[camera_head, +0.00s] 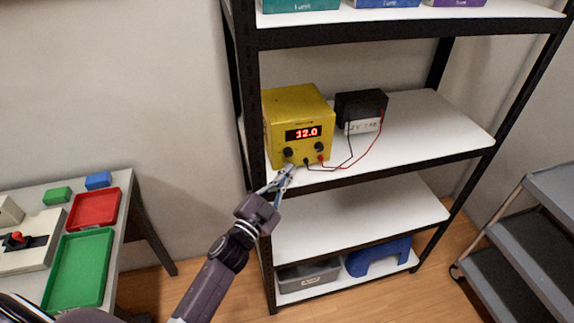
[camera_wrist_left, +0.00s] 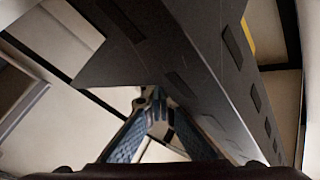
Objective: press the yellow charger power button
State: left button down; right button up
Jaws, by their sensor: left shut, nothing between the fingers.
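The yellow charger (camera_head: 285,105) stands on the middle shelf in the head view. Its red display reads 12.0, with two black knobs below it and cable sockets under them. My left gripper (camera_head: 287,170) is shut and empty, its tips at the lower left of the charger's front. I cannot tell whether the tips touch the charger. The power button is not visible; the fingertips may hide it. In the left wrist view, the shut left gripper (camera_wrist_left: 155,95) points toward a dark shelf post, and a sliver of the yellow charger (camera_wrist_left: 248,38) shows beyond it. My right gripper is not in view.
A black battery (camera_head: 361,106) sits right of the charger, joined by red and black cables. The shelf's dark left post (camera_head: 252,130) stands close to my left gripper. A table with a red tray (camera_head: 95,209) and green tray (camera_head: 78,270) is at left; a grey cart (camera_head: 530,235) at right.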

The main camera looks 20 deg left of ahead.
pick_arm(q)
jog(key=shift+w+a+r, duration=0.2)
jog(key=shift+a+r, duration=0.15)
jog(key=shift+a, duration=0.05)
jog(key=shift+s+d, duration=0.1)
jog(key=shift+s+f, duration=0.2)
jog(key=shift+f, duration=0.1)
jog(key=shift+s+d, duration=0.1)
jog(key=shift+s, duration=0.15)
jog(key=shift+s+d+f+p, duration=0.15)
jog(key=shift+s+d+p, duration=0.2)
jog(key=shift+s, duration=0.15)
jog(key=shift+s+d, duration=0.6)
jog(key=shift+s, duration=0.15)
jog(key=shift+s+d, duration=0.55)
jog(key=shift+s, duration=0.2)
jog(key=shift+s, duration=0.1)
